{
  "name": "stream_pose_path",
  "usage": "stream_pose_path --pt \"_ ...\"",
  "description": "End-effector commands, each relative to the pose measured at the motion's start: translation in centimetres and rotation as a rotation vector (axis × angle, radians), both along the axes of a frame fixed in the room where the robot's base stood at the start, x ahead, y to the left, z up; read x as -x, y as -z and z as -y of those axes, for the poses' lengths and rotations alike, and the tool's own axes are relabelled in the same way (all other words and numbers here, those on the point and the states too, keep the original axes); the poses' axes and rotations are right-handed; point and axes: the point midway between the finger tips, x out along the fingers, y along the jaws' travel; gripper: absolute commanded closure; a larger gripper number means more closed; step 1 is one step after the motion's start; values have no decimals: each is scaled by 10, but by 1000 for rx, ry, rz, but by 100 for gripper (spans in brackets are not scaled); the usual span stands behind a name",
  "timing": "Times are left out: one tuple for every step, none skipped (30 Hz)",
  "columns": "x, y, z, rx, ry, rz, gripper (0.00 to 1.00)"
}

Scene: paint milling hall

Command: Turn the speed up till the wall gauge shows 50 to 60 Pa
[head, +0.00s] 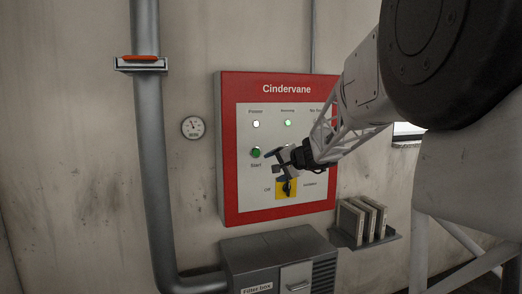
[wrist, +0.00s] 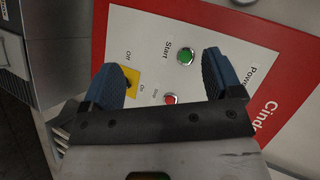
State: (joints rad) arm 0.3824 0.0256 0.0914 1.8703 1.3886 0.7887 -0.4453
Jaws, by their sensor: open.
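The round wall gauge (head: 193,127) hangs left of the red-framed Cindervane panel (head: 228,150); its needle is visible, but its numbers are too small to read. I cannot make out a speed control; my arm and gripper cover the panel's right part. My gripper (head: 275,165) is open and empty in front of the panel's lower middle, near the green Start button (head: 255,153) and above the yellow isolator plate (head: 279,189). In the wrist view, the Start button (wrist: 185,56) and yellow plate (wrist: 132,76) show between the blue fingers, with a red button (wrist: 170,99) close to the gripper body.
A white lamp (head: 256,124) and a green lamp (head: 288,124) are lit on the panel. A grey filter box (head: 265,257) stands below, with a rack of filters (head: 362,221) to its right. A vertical duct (head: 152,170) with an orange-topped slide (head: 141,62) runs at left.

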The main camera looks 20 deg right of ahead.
Motion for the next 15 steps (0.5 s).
stream_pose_path --pt "-14 0 17 -21 28 17 15" --pt "-21 -1 25 -35 45 28 15" --pt "-31 -2 38 -53 67 44 15" --pt "-38 -3 48 -65 84 57 15" --pt "-45 -4 57 -79 101 68 15" --pt "-54 -5 70 -96 122 85 15" --pt "-61 -5 80 -109 139 96 15" --pt "-67 -6 91 -121 157 108 15" --pt "-76 -6 104 -138 182 124 15" --pt "-82 -6 115 -149 198 136 15" --pt "-88 -6 126 -161 216 148 15" --pt "-95 -5 141 -178 242 163 15" --pt "-101 -6 152 -190 259 176 15" --pt "-106 -5 162 -201 277 187 15" --pt "-113 -4 177 -217 301 203 15"
